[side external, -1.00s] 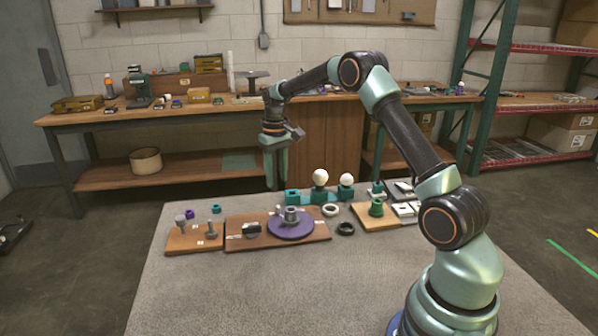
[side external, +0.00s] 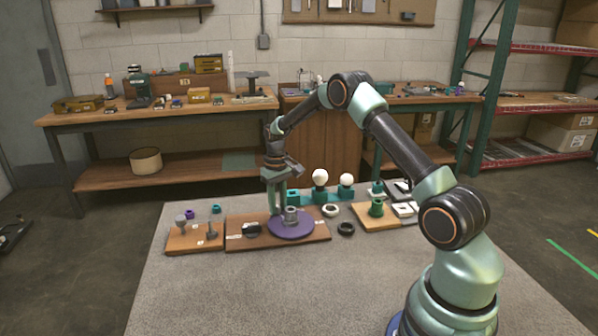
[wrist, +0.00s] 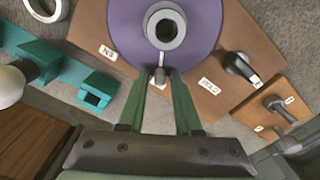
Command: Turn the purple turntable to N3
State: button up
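The purple turntable (side external: 296,234) sits on a wooden board (side external: 242,240), with a grey hollow hub (side external: 291,215) at its centre. My gripper (side external: 275,212) is low at the turntable's far left side, fingers pointing down. Contact with the peg cannot be told.
A black knob piece (side external: 252,228) is on the same board. A smaller board (side external: 195,240) with grey pegs lies left. Teal blocks with white bulbs (side external: 320,178) stand behind right; white (side external: 330,210) and black rings (side external: 346,229) lie right. The front tabletop is clear.

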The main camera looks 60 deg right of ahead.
aim_at(298, 211)
grip_shut()
jog(key=d+m, duration=0.1)
jog(key=m, duration=0.1)
jog(key=s+d+m, duration=0.1)
jog(key=m, duration=0.2)
jog(key=shift+s+d, duration=0.1)
jog(key=shift+d, duration=0.05)
jog(key=m, duration=0.1)
jog(key=s+d+m, duration=0.1)
jog(key=m, duration=0.2)
jog(key=shift+s+d, duration=0.15)
jog(key=shift+s, duration=0.15)
jog(key=shift+s+d+m, duration=0.15)
jog(key=shift+s+m, duration=0.15)
jog(key=shift+m, duration=0.4)
jog(key=shift+s+d+m, duration=0.1)
jog(key=shift+s+m, duration=0.15)
jog(key=shift+m, duration=0.45)
jog(key=shift+r, duration=0.1)
jog(key=shift+o, duration=2.1)
grip_release()
